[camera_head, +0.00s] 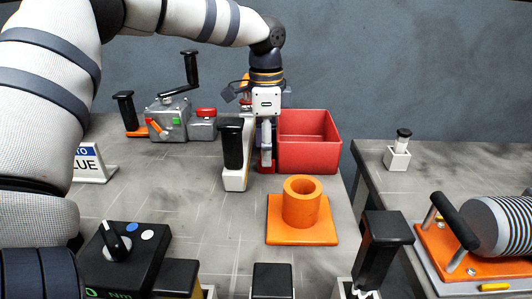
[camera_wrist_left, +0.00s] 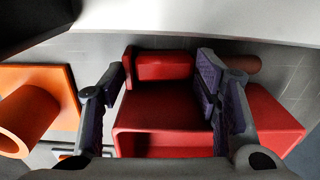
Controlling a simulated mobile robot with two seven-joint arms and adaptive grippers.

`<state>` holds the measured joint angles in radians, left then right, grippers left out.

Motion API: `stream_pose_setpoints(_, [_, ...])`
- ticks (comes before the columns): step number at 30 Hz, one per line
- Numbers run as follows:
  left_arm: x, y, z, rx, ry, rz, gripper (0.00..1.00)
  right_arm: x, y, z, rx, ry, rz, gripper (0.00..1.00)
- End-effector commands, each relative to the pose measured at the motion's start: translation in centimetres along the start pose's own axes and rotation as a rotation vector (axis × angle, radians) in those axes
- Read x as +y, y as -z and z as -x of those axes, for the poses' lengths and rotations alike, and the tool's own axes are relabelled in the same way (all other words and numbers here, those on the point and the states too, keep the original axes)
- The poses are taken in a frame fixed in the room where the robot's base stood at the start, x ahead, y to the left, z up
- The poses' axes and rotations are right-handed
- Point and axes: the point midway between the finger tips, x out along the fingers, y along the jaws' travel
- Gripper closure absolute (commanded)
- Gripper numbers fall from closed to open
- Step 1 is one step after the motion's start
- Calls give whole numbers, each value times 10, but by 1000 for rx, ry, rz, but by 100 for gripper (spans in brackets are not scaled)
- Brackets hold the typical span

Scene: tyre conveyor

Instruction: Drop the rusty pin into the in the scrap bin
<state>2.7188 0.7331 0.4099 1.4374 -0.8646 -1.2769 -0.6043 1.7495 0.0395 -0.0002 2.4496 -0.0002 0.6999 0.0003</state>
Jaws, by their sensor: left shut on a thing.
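My left gripper (camera_head: 266,165) hangs beside the left wall of the red scrap bin (camera_head: 308,150), seen mostly from behind in the head view. A brown rod end (camera_wrist_left: 246,63) shows behind the right finger, seemingly part of the same pin. The red bin (camera_wrist_left: 165,143) lies beyond the fingers, its inside dark. In the head view the pin is mostly hidden by the gripper. My right gripper is not in view.
A black-handled white piece (camera_head: 233,145) stands just left of my gripper. An orange cylinder on a square base (camera_head: 302,203) stands in front of the bin. A grey device with a crank (camera_head: 168,118) is at back left. A second table (camera_head: 385,180) is at right.

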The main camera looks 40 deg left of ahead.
Motion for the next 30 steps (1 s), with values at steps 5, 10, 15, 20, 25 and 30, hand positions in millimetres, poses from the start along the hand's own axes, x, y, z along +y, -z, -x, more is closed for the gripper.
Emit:
stream_pose_setpoints(5, [0, 0, 6, -4, -3, 1, 83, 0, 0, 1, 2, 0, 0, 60])
stream_pose_setpoints(10, [-1, 0, 51, 0, 5, 2, 83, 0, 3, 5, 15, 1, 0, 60])
stream_pose_setpoints(15, [-1, 0, 87, -2, 1, 3, 83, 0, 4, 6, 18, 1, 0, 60])
stream_pose_setpoints(20, [0, 0, 99, -3, -3, 1, 83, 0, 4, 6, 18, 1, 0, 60])
stream_pose_setpoints(25, [0, 0, 99, -3, -4, 0, 83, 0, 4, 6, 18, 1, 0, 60])
stream_pose_setpoints(30, [0, 0, 99, -3, -4, 0, 83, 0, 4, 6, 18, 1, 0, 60])
